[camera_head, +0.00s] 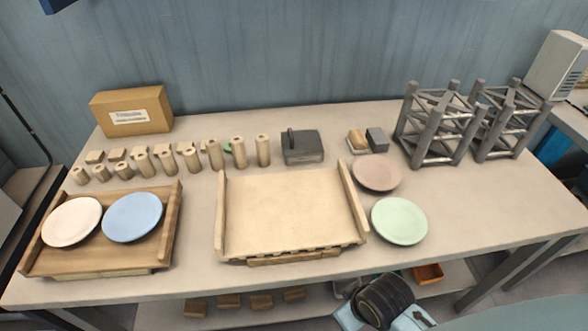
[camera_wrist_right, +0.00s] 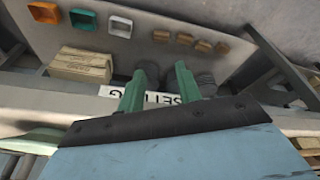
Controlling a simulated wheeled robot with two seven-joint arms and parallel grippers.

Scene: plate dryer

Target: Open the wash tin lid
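A dark grey box-like tin (camera_head: 303,148) with an upright piece at its left side stands at the back middle of the table. It looks like the wash tin, and its top appears closed. My right gripper (camera_wrist_right: 160,85) shows two green fingers spread apart with nothing held between them. It is low, facing a lower shelf, well away from the tin. Part of my right arm shows at the bottom right of the head view. My left gripper is in neither view. The tin does not show in the right wrist view.
Several wooden cylinders and blocks stand left of the tin. A wooden tray (camera_head: 292,205) lies in front, and a rack (camera_head: 103,263) with white and blue plates is left. Pink (camera_head: 377,174) and green (camera_head: 399,221) plates and grey frames (camera_head: 436,127) are right. A cardboard box (camera_wrist_right: 82,65) is on the shelf.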

